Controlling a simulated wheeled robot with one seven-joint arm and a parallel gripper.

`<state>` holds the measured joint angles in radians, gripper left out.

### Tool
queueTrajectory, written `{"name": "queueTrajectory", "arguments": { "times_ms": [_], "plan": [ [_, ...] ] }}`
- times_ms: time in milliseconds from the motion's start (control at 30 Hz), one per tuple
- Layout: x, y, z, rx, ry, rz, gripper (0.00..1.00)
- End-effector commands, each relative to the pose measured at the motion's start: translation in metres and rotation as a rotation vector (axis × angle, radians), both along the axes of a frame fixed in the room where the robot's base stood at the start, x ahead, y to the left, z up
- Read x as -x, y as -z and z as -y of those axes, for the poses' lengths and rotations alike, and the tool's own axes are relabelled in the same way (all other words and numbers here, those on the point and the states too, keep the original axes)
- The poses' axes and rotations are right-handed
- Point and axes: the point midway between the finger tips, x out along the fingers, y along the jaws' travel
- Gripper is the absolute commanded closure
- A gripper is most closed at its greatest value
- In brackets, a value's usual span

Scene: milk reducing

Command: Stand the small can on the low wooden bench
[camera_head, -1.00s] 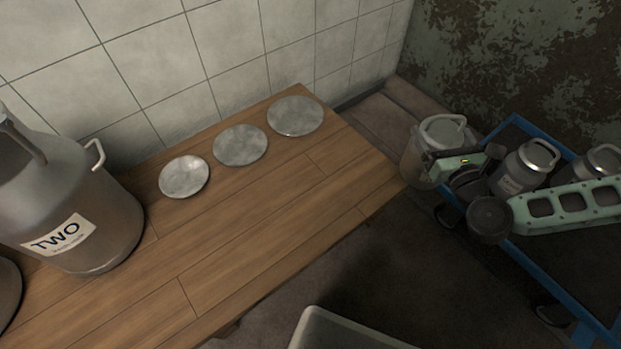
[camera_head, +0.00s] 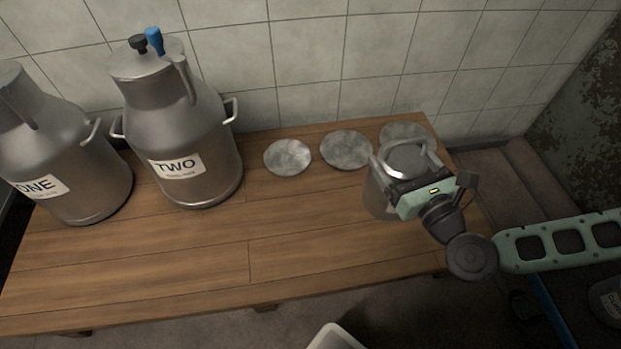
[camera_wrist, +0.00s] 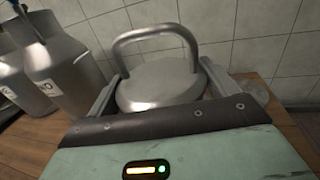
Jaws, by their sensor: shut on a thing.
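The small can (camera_head: 380,190) is grey metal with a looped handle on its lid. My gripper (camera_head: 402,185) is shut on it and holds it upright over the right part of the low wooden bench (camera_head: 310,245). In the wrist view the can's lid and handle (camera_wrist: 160,85) fill the space between my gripper's two fingers (camera_wrist: 160,95). The can's base is partly hidden by my gripper, and I cannot tell whether it touches the bench.
Two large cans, ONE (camera_head: 70,150) and TWO (camera_head: 185,135), stand on the bench's left part. Three flat grey discs (camera_head: 288,157) lie along the back near the tiled wall (camera_head: 400,60). The bench's front middle is clear. A pale bin (camera_head: 335,338) shows below.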

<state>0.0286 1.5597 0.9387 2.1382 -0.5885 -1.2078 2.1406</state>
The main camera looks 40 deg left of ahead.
Motion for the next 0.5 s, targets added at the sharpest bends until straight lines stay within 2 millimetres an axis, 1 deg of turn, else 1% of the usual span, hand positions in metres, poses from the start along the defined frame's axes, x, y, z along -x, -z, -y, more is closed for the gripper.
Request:
{"name": "queueTrajectory", "arguments": {
  "times_ms": [33, 133, 233, 500],
  "plan": [
    [0.000, -0.003, -0.001, -0.005, -0.002, 0.004, 0.86],
    [0.001, -0.002, -0.002, -0.005, -0.002, 0.004, 0.86],
    [0.001, 0.004, -0.002, -0.004, -0.003, 0.003, 0.86],
    [0.001, 0.042, -0.001, -0.003, -0.002, 0.004, 0.86]
  ]
}}
